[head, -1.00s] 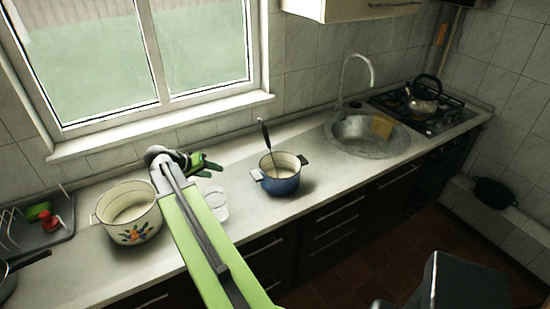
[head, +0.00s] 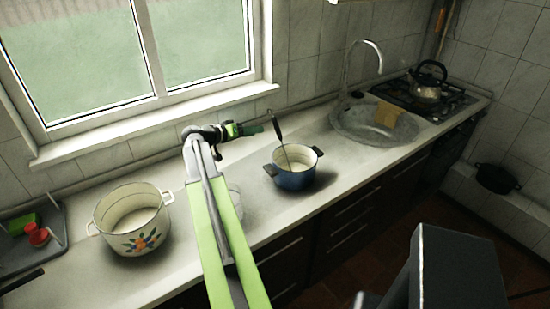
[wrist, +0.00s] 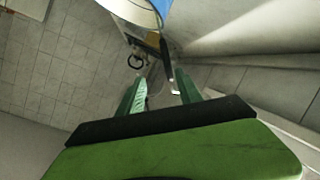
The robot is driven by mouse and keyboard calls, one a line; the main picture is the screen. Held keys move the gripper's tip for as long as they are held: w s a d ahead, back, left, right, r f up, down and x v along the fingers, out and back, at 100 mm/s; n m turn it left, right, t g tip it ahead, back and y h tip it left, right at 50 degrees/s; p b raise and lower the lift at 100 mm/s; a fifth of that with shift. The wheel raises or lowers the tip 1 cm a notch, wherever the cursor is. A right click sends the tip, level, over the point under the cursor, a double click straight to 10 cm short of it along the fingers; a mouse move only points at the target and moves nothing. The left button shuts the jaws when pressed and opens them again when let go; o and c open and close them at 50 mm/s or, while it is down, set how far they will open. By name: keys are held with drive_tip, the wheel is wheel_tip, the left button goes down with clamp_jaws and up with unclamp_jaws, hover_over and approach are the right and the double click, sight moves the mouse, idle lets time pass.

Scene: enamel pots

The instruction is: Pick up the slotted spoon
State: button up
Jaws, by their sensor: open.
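The slotted spoon (head: 277,127) stands tilted in a blue pot (head: 295,180). Its black handle sticks up above the rim; its lower end is hidden inside the pot. My gripper (head: 262,128) is open and empty, just left of the handle's upper part in the head view. In the wrist view, my gripper (wrist: 161,74) has its two green fingers spread. A dark strip that looks like the spoon handle (wrist: 166,52) shows just beyond and between the tips. The blue pot (wrist: 150,8) shows at the top edge. Contact between fingers and handle is not visible.
A white pot with painted flowers (head: 133,220) stands left on the counter. A dish rack (head: 35,245) is at far left. The sink (head: 372,128) with its tap and the stove with a kettle (head: 427,85) are right. My arm partly hides a clear container (head: 236,195).

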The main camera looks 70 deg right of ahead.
sight(279, 133)
drive_tip(key=shift+w+f+b+x, duration=0.1)
drive_tip(key=shift+f+b+x, duration=0.25)
drive_tip(key=shift+b+x, duration=1.65)
drive_tip(key=shift+w+f+b+x, duration=0.15)
drive_tip(key=shift+f+x, duration=0.15)
drive_tip(key=shift+x, duration=3.5)
drive_tip(key=shift+w+f+b+x, duration=0.1)
drive_tip(key=shift+f+b+x, duration=0.6)
drive_tip(key=shift+x, duration=2.2)
drive_tip(key=shift+a+r, duration=0.25)
drive_tip(key=shift+r, duration=0.2)
clamp_jaws()
